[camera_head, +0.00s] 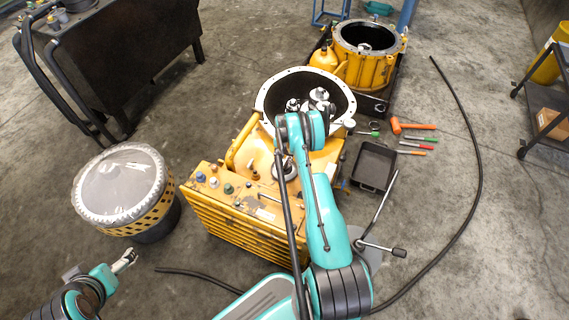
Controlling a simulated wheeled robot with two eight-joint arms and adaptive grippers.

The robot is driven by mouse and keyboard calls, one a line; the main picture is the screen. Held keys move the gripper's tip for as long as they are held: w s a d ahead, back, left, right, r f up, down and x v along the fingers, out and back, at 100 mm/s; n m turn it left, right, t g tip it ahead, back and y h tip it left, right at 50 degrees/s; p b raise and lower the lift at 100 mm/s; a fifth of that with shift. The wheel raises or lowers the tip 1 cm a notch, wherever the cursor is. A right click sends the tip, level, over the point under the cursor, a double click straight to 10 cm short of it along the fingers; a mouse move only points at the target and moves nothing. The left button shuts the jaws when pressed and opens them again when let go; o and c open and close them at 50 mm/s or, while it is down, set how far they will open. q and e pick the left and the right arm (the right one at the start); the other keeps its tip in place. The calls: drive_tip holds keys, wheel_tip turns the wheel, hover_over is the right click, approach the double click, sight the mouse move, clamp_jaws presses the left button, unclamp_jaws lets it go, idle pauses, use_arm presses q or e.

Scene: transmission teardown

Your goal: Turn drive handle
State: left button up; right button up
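A long metal rod and a shorter rod with a black knob, which look like the drive handle (380,247), meet over a round grey base right of my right arm. The yellow transmission case (240,222) stands in the middle, with a pale-rimmed round bell housing (345,112) open at its back. My teal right arm reaches over the case. What looks like my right gripper (318,99) is at the housing mouth, among grey metal parts; its fingers cannot be made out clearly. My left gripper (125,260) is low at the left, empty, away from the case.
A drum with a pale top (118,185) stands left of the case. A second yellow housing (365,70) is behind. A black tray (374,166) and several hand tools (414,127) lie at right. A black hose (478,160) curves over the floor. A dark cabinet (120,55) is back left.

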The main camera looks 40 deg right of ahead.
drive_tip(key=shift+f, duration=0.7)
clamp_jaws()
drive_tip(key=shift+n, duration=0.3)
drive_tip(key=n, duration=0.4)
drive_tip(key=shift+n, duration=1.9)
